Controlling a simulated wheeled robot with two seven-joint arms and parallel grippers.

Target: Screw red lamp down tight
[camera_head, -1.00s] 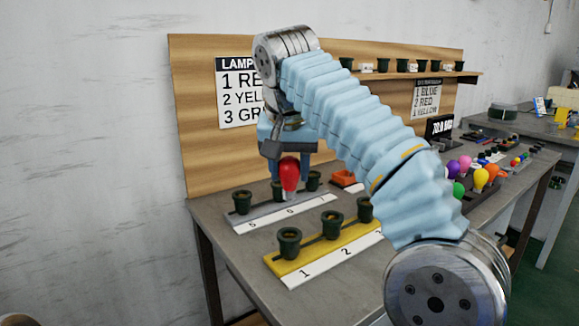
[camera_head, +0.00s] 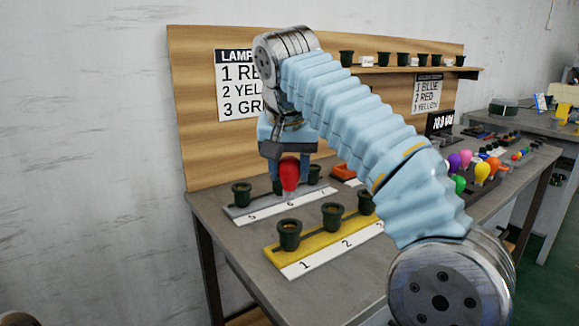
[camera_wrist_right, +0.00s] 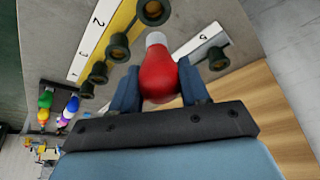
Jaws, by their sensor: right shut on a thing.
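The red lamp (camera_head: 289,175) is a bulb with a white base. It stands upright at the middle of the grey socket strip (camera_head: 238,212), above the number 6. My right gripper (camera_head: 289,172) is shut on it, with fingers on both sides of the red bulb. In the right wrist view the lamp (camera_wrist_right: 158,78) is between the fingers of the gripper (camera_wrist_right: 160,88), its white base pointing away. The middle socket is mostly hidden by the lamp, so I cannot tell how the base sits in it. My left gripper is out of view.
The yellow strip (camera_head: 275,254) with dark sockets lies in front of the grey one. An orange-red part (camera_head: 343,173) lies close behind at the right. Several coloured lamps (camera_head: 481,172) stand further right. A wooden back panel (camera_head: 200,150) rises behind the strips.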

